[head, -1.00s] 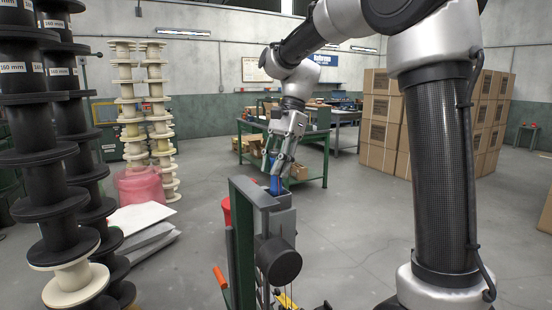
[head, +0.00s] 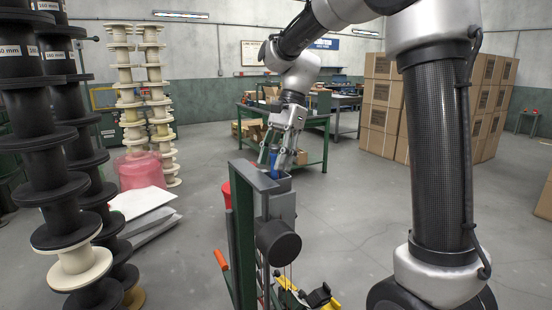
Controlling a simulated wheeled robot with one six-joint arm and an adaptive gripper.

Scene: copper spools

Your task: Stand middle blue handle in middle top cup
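The blue handle (head: 273,161) is small in the head view. It is upright or nearly so, at the top of a grey box-shaped holder (head: 282,203) on a machine frame. My gripper (head: 274,167) points down over this holder, with one finger on each side of the blue handle. I cannot tell whether the fingers press on it or stand clear. The handle's lower end is hidden by the holder's top. The separate cups cannot be made out from here, so I cannot tell which one the handle is over or in.
A green upright plate (head: 243,240) and a round black part (head: 279,242) belong to the machine frame. An orange lever (head: 221,260) sticks out at its left. Black spools (head: 52,160) are stacked at the left, and cartons (head: 385,120) at the back right. The floor between is open.

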